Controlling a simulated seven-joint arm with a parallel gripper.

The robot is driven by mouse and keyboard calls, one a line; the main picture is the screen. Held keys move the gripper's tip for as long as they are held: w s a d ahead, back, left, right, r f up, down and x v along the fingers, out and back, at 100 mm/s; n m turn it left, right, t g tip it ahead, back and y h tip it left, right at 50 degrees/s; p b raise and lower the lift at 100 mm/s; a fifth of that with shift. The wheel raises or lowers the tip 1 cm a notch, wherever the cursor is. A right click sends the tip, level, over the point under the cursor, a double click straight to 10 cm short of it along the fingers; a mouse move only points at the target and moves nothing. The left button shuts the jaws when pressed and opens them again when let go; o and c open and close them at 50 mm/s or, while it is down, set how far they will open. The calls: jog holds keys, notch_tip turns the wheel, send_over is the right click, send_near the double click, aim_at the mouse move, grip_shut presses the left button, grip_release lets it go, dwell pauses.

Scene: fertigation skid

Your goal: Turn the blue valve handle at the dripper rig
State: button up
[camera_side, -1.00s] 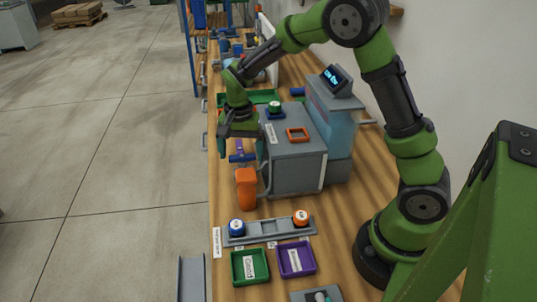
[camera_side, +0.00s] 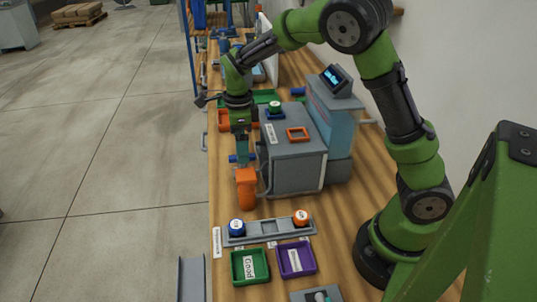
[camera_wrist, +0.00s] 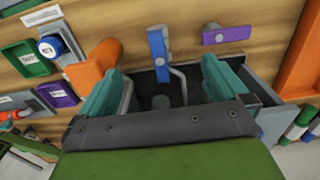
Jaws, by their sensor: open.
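The blue valve handle (camera_wrist: 158,55) is upright in the wrist picture, ahead of my gripper (camera_wrist: 160,72) and between the lines of its two teal fingers. The fingers are spread wide, with gaps on both sides of the handle; I see no contact. In the side view my gripper (camera_side: 241,160) points down beside the grey cabinet, just behind the orange block. A bit of blue (camera_side: 233,158) shows left of the fingers; most of the handle is hidden there. A purple handle (camera_wrist: 226,35) sits to the right of the blue one in the wrist view.
The orange block (camera_side: 246,188) stands close in front of my gripper and also shows beside the left finger (camera_wrist: 93,68). The grey cabinet (camera_side: 293,163) is close on the right. A grey curved pipe (camera_wrist: 181,82) runs beside the blue handle. Bench floor left is clear.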

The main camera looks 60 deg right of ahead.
notch_tip(320, 180, up, 14)
jog(key=s+a+n+t+y, duration=0.1)
jog(key=s+a+n+t, duration=0.1)
jog(key=s+n, duration=0.7)
jog(key=s+a+n+t+y, duration=0.1)
jog(key=s+n+t, duration=0.4)
jog(key=s+n, duration=0.5)
jog(key=a+n, duration=0.1)
jog(key=n, duration=0.3)
jog(key=shift+a+f, duration=0.2)
jog(key=shift+a, duration=0.2)
